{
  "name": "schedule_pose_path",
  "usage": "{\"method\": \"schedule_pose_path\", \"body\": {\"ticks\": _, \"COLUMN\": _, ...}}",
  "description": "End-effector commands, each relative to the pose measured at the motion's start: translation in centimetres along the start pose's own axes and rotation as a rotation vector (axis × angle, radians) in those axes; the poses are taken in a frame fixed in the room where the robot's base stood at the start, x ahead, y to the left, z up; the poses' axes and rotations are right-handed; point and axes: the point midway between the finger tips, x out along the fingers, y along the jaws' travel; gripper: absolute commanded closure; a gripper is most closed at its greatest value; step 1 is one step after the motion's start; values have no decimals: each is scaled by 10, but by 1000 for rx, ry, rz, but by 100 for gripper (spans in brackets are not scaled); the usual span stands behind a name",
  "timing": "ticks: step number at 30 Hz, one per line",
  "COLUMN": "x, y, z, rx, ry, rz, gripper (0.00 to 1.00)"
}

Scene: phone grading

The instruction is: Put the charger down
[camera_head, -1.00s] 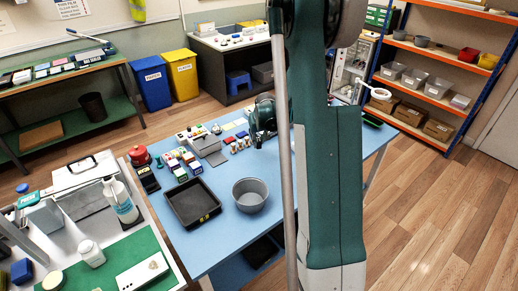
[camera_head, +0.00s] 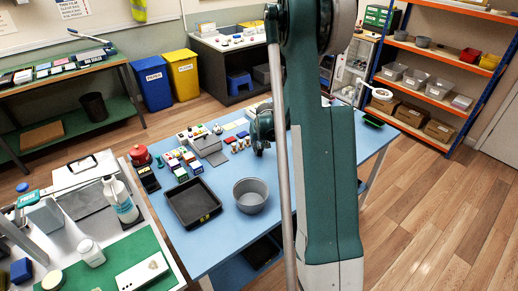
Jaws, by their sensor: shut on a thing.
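My arm crosses the middle of the view, and its dark wrist end reaches over the blue table (camera_head: 230,245). My gripper (camera_head: 259,149) is small and dark, low over the back right part of the table. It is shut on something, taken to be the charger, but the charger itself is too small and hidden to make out. I cannot tell whether it touches the tabletop.
A black tray (camera_head: 174,222) and a grey round bowl (camera_head: 239,205) stand at the table's front. Small boxes (camera_head: 178,160), a grey open case (camera_head: 209,148) and a red-topped container (camera_head: 140,156) crowd the back left. Small bottle-like items (camera_head: 238,145) stand close left of my gripper.

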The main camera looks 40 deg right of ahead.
Motion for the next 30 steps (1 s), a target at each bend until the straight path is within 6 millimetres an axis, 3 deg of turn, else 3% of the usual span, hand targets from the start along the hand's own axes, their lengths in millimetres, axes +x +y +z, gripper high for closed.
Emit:
{"method": "schedule_pose_path", "body": {"ticks": 12, "x": 4, "y": 0, "z": 2, "rx": 0, "ry": 0, "rz": 0, "gripper": 96}}
{"method": "schedule_pose_path", "body": {"ticks": 13, "x": 3, "y": 0, "z": 1, "rx": 0, "ry": 0, "rz": 0, "gripper": 80}}
{"method": "schedule_pose_path", "body": {"ticks": 16, "x": 2, "y": 0, "z": 1, "rx": 0, "ry": 0, "rz": 0, "gripper": 69}}
{"method": "schedule_pose_path", "body": {"ticks": 30, "x": 0, "y": 0, "z": 0, "rx": 0, "ry": 0, "rz": 0, "gripper": 69}}
